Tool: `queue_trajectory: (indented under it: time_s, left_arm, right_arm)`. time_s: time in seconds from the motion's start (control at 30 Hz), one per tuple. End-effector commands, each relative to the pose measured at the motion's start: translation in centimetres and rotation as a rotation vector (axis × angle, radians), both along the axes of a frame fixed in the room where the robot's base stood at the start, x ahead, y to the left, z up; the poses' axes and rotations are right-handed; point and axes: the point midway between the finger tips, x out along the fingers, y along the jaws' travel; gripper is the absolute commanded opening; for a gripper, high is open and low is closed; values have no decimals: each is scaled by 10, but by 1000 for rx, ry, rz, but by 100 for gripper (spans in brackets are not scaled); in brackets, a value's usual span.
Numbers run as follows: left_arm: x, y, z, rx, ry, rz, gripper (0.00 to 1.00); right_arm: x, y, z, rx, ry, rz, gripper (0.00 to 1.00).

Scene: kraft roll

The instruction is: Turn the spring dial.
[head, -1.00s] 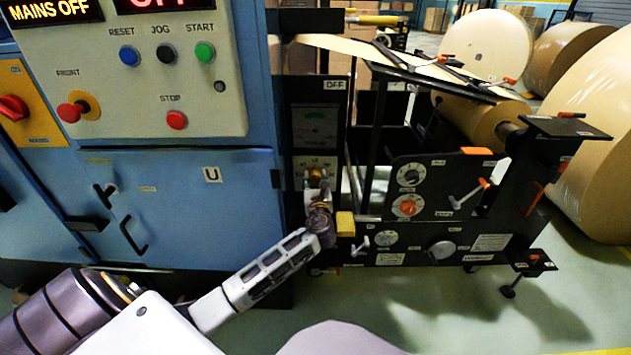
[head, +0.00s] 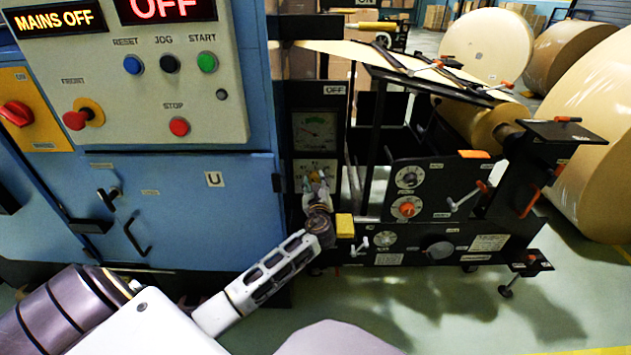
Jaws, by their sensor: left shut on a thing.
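My left gripper (head: 317,186) reaches up to a small dial with a pale scale plate (head: 314,165) below the gauge (head: 315,132) on the black post. It is shut on the dial's knob, and the fingers hide most of the knob and the lower scale. I cannot read the dial's label. Other dials, a black one (head: 409,177), an orange one (head: 405,208) and a pale one (head: 385,239), sit on the black panels to the right, apart from the gripper. My right gripper is not in view.
The blue cabinet (head: 180,215) with its button panel (head: 150,95) stands close on the left. A yellow block (head: 345,225) and a small white crank (head: 360,245) are just right of my gripper. Large kraft rolls (head: 580,130) stand at the right. Green floor (head: 440,310) is open in front.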

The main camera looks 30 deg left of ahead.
Motion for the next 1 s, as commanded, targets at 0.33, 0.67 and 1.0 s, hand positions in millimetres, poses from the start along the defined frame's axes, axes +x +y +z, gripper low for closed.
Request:
queue_trajectory:
  time_s: [0.33,0.67,1.0]
  left_arm:
    - [0,4,4,-243,-154,5,15]
    - [0,5,4,-496,-313,5,15]
    - [-1,5,4,-735,-460,3,15]
  right_arm:
    - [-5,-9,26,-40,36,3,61]
    - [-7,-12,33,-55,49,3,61]
    - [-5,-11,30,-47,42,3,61]
